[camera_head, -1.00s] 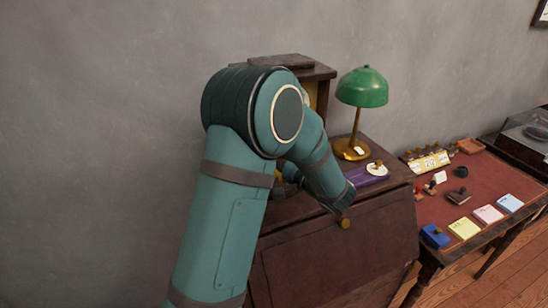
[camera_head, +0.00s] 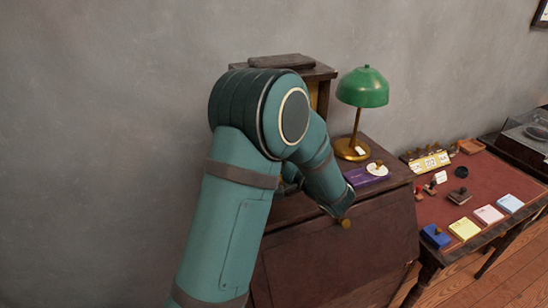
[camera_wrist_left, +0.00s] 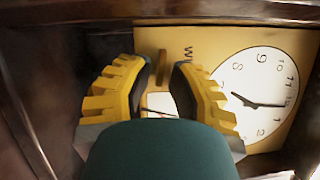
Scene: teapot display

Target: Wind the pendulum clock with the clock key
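The pendulum clock (camera_head: 322,74) is a dark wooden case on the desk, mostly hidden behind my left arm in the head view. In the left wrist view its white dial (camera_wrist_left: 262,88) lies sideways on a yellow panel (camera_wrist_left: 205,40), with partly covered lettering. A small brown upright piece, seemingly the clock key (camera_wrist_left: 162,66), shows at the panel between the fingertips. My left gripper (camera_wrist_left: 161,75) has yellow fingers standing apart either side of this piece, with a gap visible; contact is not seen. In the head view the left gripper is hidden behind the arm. My right gripper is not in view.
A green lamp (camera_head: 362,88) stands right of the clock. A purple box (camera_head: 362,178) and a white disc (camera_head: 377,169) lie before it on the slant-front desk (camera_head: 330,255). A red-topped table (camera_head: 445,205) with stamps and note pads stands at right.

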